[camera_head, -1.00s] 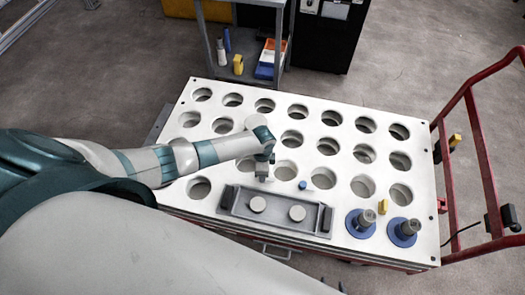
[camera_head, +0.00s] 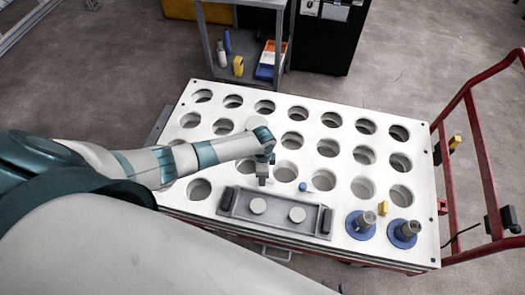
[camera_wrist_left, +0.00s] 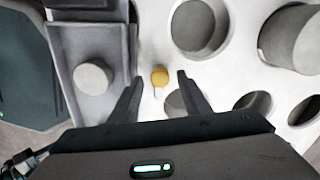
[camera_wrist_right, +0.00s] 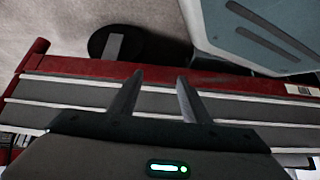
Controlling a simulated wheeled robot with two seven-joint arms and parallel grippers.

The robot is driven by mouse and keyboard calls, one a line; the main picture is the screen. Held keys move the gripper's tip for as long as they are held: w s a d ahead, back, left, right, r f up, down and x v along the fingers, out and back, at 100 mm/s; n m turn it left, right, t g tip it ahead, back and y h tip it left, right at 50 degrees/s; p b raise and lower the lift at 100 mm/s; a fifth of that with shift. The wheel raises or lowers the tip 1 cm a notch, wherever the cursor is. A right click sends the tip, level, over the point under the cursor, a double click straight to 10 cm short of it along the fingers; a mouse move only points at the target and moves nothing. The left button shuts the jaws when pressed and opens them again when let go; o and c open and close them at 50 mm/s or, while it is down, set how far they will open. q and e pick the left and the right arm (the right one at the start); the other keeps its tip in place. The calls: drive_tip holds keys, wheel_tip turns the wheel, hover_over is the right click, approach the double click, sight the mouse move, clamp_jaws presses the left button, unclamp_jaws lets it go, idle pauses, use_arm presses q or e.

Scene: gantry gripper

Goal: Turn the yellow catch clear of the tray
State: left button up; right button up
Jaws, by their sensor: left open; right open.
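The grey tray (camera_head: 276,221) lies on the white plate's near side, with two pale round discs (camera_head: 257,206) (camera_head: 297,214) in it. It also shows at the left of the left wrist view (camera_wrist_left: 60,60). The yellow catch (camera_wrist_left: 159,76) shows there as a small rounded head beside the tray's edge. In the head view I cannot make it out near my left gripper (camera_head: 263,181), which hangs over the tray's far edge. My left gripper is open, its fingertips on either side of the catch with gaps. My right gripper (camera_wrist_right: 158,82) is open and empty, seen only in its wrist view.
The white plate (camera_head: 232,113) has several round holes. A small blue knob (camera_head: 303,186) stands behind the tray. A yellow piece (camera_head: 383,207) and two blue-flanged grey pegs (camera_head: 362,222) (camera_head: 404,231) stand to the right. A red cart rail (camera_head: 480,150) bounds the right side.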

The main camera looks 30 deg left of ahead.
use_arm(q)
wheel_tip(320, 180, up, 17)
use_arm(e)
drive_tip(key=shift+s+d+f+g, duration=0.15)
drive_tip(key=shift+s+d+f, duration=0.1)
drive_tip(key=shift+s, duration=0.25)
drive_tip(key=shift+s+d+f+g, duration=0.15)
drive_tip(key=shift+s+d+f, duration=0.1)
drive_tip(key=shift+s, duration=0.25)
use_arm(q)
drive_tip(key=shift+f, duration=0.15)
use_arm(e)
drive_tip(key=shift+a, duration=0.1)
